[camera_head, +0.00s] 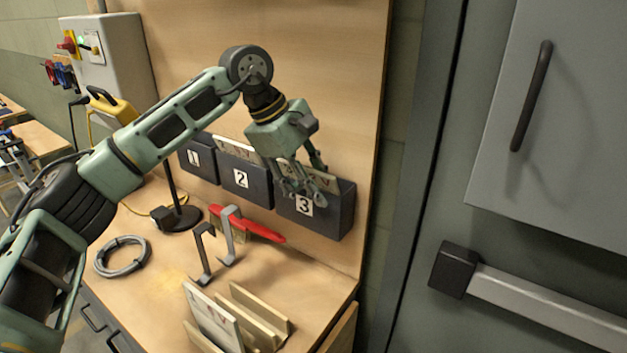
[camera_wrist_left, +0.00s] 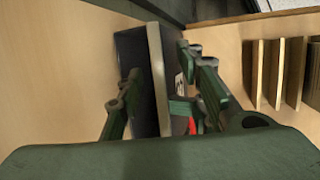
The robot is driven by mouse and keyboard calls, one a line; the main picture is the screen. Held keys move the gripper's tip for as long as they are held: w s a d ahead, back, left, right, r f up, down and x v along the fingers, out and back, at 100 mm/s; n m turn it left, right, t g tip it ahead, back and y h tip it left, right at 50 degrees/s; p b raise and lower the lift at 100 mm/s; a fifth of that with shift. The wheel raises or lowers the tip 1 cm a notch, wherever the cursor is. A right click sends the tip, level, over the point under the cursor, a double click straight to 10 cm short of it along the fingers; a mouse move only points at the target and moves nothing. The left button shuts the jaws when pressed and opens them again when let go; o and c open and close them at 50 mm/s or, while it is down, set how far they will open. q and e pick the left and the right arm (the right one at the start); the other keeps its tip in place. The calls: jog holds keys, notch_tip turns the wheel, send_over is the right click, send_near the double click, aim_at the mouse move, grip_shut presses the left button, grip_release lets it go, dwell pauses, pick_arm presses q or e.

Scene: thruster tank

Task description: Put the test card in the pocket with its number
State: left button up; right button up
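My left gripper (camera_head: 303,180) is at the top of the dark pocket numbered 3 (camera_head: 335,215). A pale card (camera_head: 323,179) stands upright in that pocket. In the left wrist view the fingers of my left gripper (camera_wrist_left: 162,85) are spread to either side of the card's thin edge (camera_wrist_left: 158,65), with gaps showing, inside or just over the pocket (camera_wrist_left: 130,60). Pocket 2 (camera_head: 258,188) and pocket 1 (camera_head: 201,168) hang to its left, with a card (camera_head: 240,149) in pocket 2. Card numbers are too small to read. My right gripper is out of view.
A wooden rack (camera_head: 262,300) holds a white card (camera_head: 212,318) at the bench front. Two grey hooks (camera_head: 230,235), a red-handled tool (camera_head: 248,225), a cable coil (camera_head: 122,257) and a black stand (camera_head: 178,217) occupy the bench. A grey door (camera_head: 560,120) is at right.

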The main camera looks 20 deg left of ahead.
pick_arm(q)
jog(key=shift+a+r, duration=0.4)
jog(key=shift+r, duration=0.2)
jog(key=v, duration=1.1)
jog(key=shift+s, duration=0.2)
